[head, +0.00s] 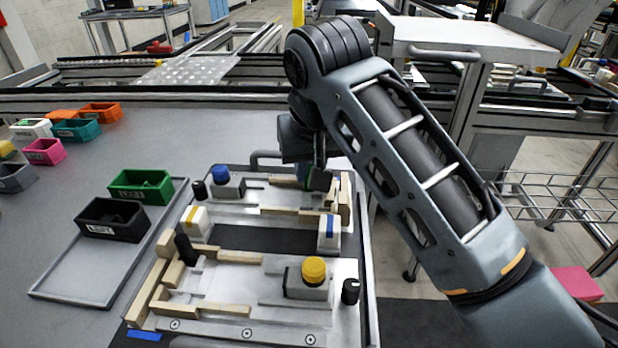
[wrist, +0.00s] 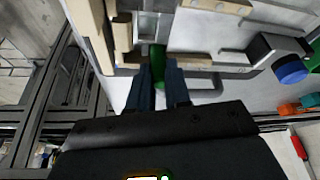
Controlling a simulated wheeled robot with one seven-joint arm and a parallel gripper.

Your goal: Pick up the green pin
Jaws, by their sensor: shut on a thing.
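The green pin (wrist: 158,62) shows in the wrist view between the two dark fingers of my gripper (wrist: 158,80), which is shut on it. Part of the pin is hidden by the fingers. In the head view, my gripper (head: 318,178) is low over the far right part of the back fixture plate, and my arm covers some of that area. I cannot tell whether the pin's far end is still seated in the fixture or clear of it.
Wooden blocks (head: 286,211) and a blue-capped post (head: 221,174) stand on the back fixture. A yellow-capped post (head: 313,271) and black pins (head: 350,291) stand on the front one. A green bin (head: 141,186) and a black bin (head: 112,219) sit on a grey tray (head: 62,284) at left.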

